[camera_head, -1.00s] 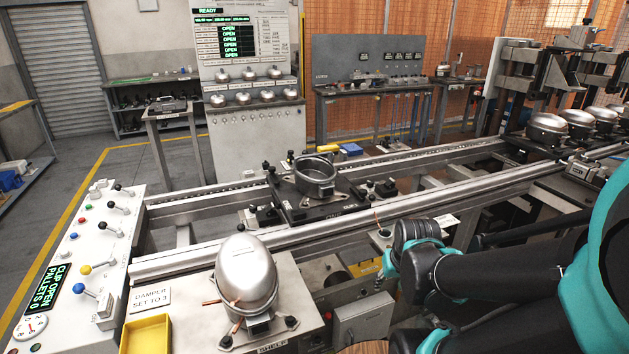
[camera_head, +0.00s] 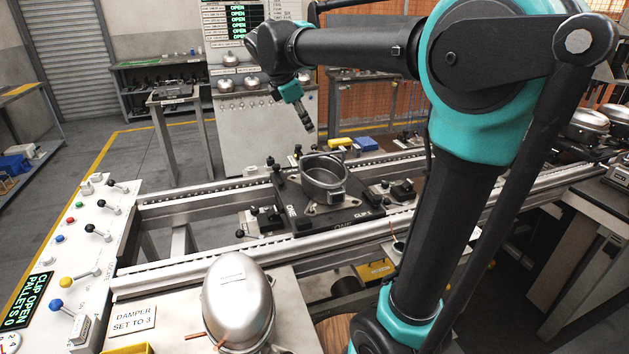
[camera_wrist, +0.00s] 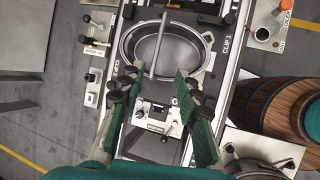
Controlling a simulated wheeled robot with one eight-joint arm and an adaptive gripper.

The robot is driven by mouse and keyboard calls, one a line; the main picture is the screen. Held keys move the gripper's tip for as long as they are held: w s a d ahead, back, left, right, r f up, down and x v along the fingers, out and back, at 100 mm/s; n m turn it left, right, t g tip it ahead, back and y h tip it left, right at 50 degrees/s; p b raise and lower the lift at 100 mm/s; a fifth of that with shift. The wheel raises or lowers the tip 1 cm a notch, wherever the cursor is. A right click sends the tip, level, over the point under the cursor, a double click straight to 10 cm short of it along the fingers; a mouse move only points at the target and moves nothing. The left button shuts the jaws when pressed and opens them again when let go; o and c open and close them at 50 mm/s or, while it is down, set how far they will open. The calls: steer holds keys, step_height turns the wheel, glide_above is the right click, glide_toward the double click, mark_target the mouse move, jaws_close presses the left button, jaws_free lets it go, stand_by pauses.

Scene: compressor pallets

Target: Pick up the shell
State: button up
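A smooth domed metal shell (camera_head: 238,298) with copper tubes stands on the bench at the front, beside the damper sign. An open, round metal housing (camera_head: 325,176) sits on the dark pallet on the rail; it also shows in the wrist view (camera_wrist: 128,47), with a grey rod across it. My gripper (camera_head: 306,124) hangs above and behind this housing in the head view, pointing down. In the wrist view its green-padded fingers (camera_wrist: 156,88) are spread apart with nothing between them. The domed shell on the bench is not clearly seen in the wrist view.
A lever panel (camera_head: 85,240) stands at the left, and a damper sign (camera_head: 134,319) lies on the bench. More domed shells are on the back cabinet (camera_head: 227,84) and at the right (camera_head: 590,119). A wooden barrel (camera_wrist: 262,105) stands beside the rail.

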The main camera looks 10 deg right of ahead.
glide_toward(323, 154)
steer(key=x, duration=0.5)
steer(key=shift+f, duration=0.15)
steer(key=shift+w+x, duration=0.2)
steer(key=shift+x, duration=2.45)
steer(key=shift+c, duration=0.2)
jaws_close()
